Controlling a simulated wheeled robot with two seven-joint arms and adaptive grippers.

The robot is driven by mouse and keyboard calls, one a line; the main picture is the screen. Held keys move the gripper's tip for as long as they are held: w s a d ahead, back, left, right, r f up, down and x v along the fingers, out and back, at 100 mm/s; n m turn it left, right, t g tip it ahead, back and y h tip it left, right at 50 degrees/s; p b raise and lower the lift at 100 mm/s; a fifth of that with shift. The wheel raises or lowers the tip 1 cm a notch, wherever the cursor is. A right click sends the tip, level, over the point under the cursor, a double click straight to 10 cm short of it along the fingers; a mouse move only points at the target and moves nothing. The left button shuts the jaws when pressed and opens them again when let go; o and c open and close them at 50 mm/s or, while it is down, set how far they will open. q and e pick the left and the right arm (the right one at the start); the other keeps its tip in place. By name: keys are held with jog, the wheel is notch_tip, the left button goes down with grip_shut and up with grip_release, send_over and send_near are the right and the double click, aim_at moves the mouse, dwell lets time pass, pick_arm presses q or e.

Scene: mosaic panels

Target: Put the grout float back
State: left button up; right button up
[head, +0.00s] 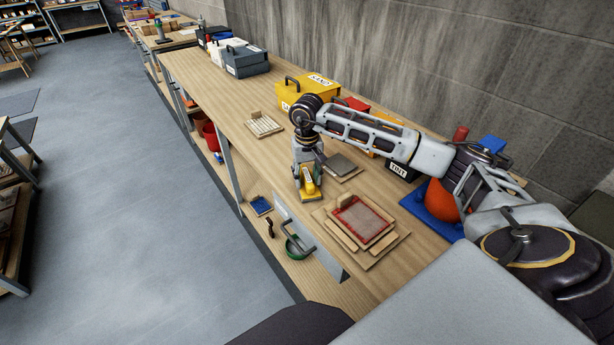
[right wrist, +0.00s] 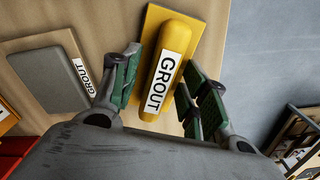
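The grout float is yellow, with a rounded handle labelled GROUT. In the head view the float (head: 311,189) is at the bench's front edge, under my right gripper (head: 305,168). In the right wrist view the float (right wrist: 165,65) lies between the green finger pads of my right gripper (right wrist: 162,80). The fingers straddle the handle with a gap visible, so the gripper looks open. A grey pad on a tan board labelled GROUT (right wrist: 55,82) lies beside it; in the head view this pad (head: 341,164) is right of the gripper. My left gripper is not in view.
A tan board with a red-framed panel (head: 362,222) lies nearer me. A pale tiled panel (head: 264,124) lies farther along the bench. Yellow (head: 312,89) and dark (head: 245,61) boxes stand along the wall. An orange rounded object (head: 441,201) sits on a blue tray (head: 420,213).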

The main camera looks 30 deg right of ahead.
jog(key=shift+r, duration=0.75)
notch_tip(320, 180, up, 6)
jog(key=shift+f, duration=0.15)
notch_tip(320, 180, up, 3)
jog(key=shift+r+b, duration=0.1)
jog(key=shift+b, duration=0.3)
jog(key=r, duration=0.1)
notch_tip(320, 180, up, 5)
jog(key=p, duration=0.4)
send_over(307, 175)
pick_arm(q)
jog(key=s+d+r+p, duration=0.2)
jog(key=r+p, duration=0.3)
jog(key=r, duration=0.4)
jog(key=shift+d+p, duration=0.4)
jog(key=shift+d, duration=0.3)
pick_arm(e)
jog(key=shift+w+r, duration=0.1)
jog(key=shift+r, duration=2.8)
